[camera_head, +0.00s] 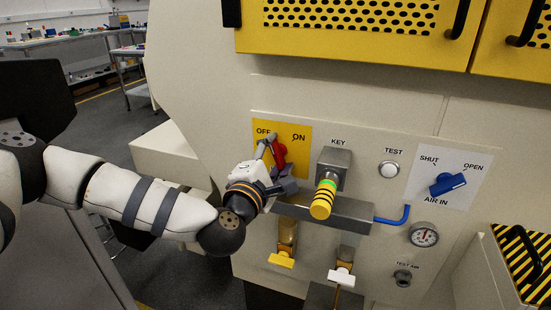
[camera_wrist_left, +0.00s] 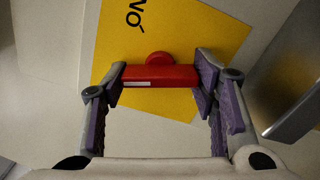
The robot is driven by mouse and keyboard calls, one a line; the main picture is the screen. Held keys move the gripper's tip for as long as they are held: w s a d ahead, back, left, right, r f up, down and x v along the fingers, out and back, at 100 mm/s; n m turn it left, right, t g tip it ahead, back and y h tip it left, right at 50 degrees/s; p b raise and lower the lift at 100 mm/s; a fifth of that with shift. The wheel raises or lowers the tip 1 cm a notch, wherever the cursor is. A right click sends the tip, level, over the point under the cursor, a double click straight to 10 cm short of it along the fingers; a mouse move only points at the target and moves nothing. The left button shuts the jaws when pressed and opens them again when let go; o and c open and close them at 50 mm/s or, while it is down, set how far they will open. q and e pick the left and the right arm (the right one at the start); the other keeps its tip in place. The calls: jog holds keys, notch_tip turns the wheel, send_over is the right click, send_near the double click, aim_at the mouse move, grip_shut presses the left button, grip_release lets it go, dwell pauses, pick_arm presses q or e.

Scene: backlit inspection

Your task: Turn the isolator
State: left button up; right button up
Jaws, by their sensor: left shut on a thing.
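The isolator is a red handle (camera_head: 280,152) on a yellow plate (camera_head: 302,160) marked OFF at the left and ON at the right. In the head view the handle is partly hidden by my left gripper (camera_head: 275,158), and its top leans towards OFF. In the left wrist view the red bar (camera_wrist_left: 160,76) spans between the two purple-padded fingers of my left gripper (camera_wrist_left: 162,84), with its round red hub (camera_wrist_left: 158,57) behind. The gripper is shut on the handle. My right gripper is not in view.
A grey ledge (camera_head: 345,215) runs below. Further right are a TEST button (camera_head: 389,170), a blue AIR IN handle (camera_head: 447,184) and a gauge (camera_head: 424,235).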

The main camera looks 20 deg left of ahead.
pick_arm(q)
jog(key=n+b, duration=0.1)
jog(key=n, duration=0.3)
jog(key=shift+f+n, duration=0.1)
jog(key=shift+n, duration=0.2)
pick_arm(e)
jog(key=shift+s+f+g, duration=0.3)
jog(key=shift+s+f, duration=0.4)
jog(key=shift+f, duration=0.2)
pick_arm(q)
jog(key=shift+b, duration=0.3)
jog(key=o, duration=1.2)
jog(key=shift+c, duration=0.2)
jog(key=s, duration=1.2)
jog(key=shift+a, duration=0.2)
